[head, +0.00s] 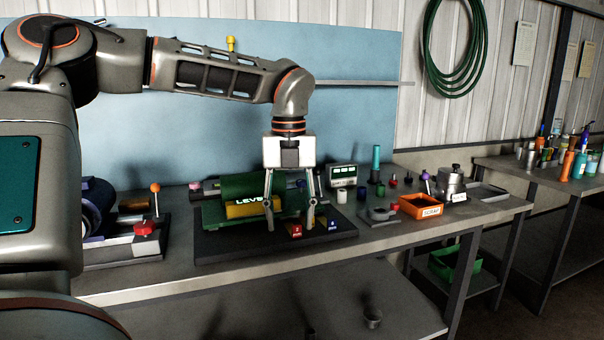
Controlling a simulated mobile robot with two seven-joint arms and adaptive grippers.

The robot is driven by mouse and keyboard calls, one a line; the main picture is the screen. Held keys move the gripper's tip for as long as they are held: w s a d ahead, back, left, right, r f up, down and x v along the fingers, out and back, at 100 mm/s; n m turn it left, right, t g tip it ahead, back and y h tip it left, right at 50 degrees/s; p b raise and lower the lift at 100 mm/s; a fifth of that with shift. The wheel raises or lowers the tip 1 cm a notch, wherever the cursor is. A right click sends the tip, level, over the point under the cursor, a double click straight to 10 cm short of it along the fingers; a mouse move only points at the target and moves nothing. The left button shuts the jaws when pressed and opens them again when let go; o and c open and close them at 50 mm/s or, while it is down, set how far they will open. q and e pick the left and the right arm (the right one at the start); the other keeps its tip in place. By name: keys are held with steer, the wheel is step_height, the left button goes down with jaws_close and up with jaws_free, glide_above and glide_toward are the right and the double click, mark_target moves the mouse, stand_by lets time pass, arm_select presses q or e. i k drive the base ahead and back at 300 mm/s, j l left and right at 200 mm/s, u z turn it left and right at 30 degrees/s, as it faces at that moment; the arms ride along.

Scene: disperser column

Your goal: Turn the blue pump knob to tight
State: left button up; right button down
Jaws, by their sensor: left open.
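My left gripper (290,226) hangs down from its arm over the front right end of a green machine (239,190) with a yellow "LEVEL" plate. Its two fingers are spread apart, with no object visibly held between them. A small dark blue knob-like piece (301,184) shows between the fingers near the right one, partly hidden; I cannot tell for sure that it is the pump knob, or how it is turned. A red tag (296,231) and a blue tag (333,225) stand on the machine's black base (225,249). My right gripper is out of view.
A device with a red knob (145,228) and an orange-topped lever (155,187) stands left. Right of the machine are a small display box (343,175), several small bottles, a teal cylinder (376,157) and an orange scrap tray (422,207). The bench's front strip is clear.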

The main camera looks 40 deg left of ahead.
mark_target(301, 183)
steer(key=i+j, duration=0.8)
steer(key=j, duration=0.25)
steer(key=i+j, duration=0.4)
steer(key=j, duration=0.1)
